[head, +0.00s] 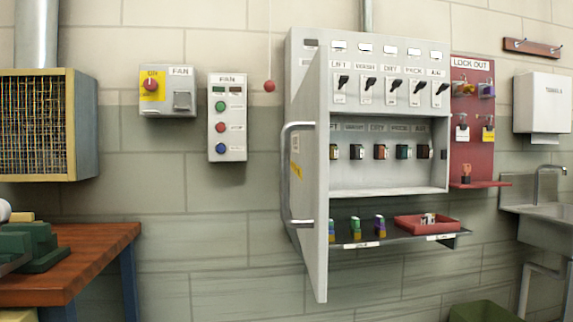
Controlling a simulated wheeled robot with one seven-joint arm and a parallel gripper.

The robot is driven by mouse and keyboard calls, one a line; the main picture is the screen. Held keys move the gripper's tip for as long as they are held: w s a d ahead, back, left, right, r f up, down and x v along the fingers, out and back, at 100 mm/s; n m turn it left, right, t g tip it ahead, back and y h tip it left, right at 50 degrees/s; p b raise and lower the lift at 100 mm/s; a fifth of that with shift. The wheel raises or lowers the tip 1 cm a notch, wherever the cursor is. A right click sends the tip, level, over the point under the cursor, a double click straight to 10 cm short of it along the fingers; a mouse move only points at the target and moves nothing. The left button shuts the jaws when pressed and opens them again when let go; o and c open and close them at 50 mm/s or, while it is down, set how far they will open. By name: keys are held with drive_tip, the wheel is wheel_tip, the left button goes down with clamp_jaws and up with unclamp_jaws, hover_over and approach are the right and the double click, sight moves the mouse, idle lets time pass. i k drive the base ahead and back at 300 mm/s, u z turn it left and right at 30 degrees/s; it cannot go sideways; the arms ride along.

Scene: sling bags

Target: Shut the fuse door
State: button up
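The fuse door (312,180) is a tall light-grey panel on the wall-mounted grey fuse cabinet (390,188). It stands open, swung out toward me, and I see it nearly edge-on. A curved metal handle (287,170) shows on its left side. Inside the open cabinet, several coloured fuses (380,151) sit in a row under labels. Above the opening is a row of black switches (390,85). My gripper is not in this view.
A shelf (395,240) below the cabinet holds coloured blocks and a red tray (424,226). A red lock-out board (474,120) hangs at right, near a sink (548,208). A wooden bench (70,262) stands lower left. The wall left of the door holds fan controls (227,118).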

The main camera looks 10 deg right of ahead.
sight(304, 140)
drive_tip(key=i, duration=0.9)
drive_tip(key=k, duration=0.5)
drive_tip(key=z, duration=0.85)
drive_tip(key=k, duration=1.15)
drive_tip(key=u, duration=1.8)
drive_tip(key=i, duration=1)
drive_tip(key=z, duration=0.05)
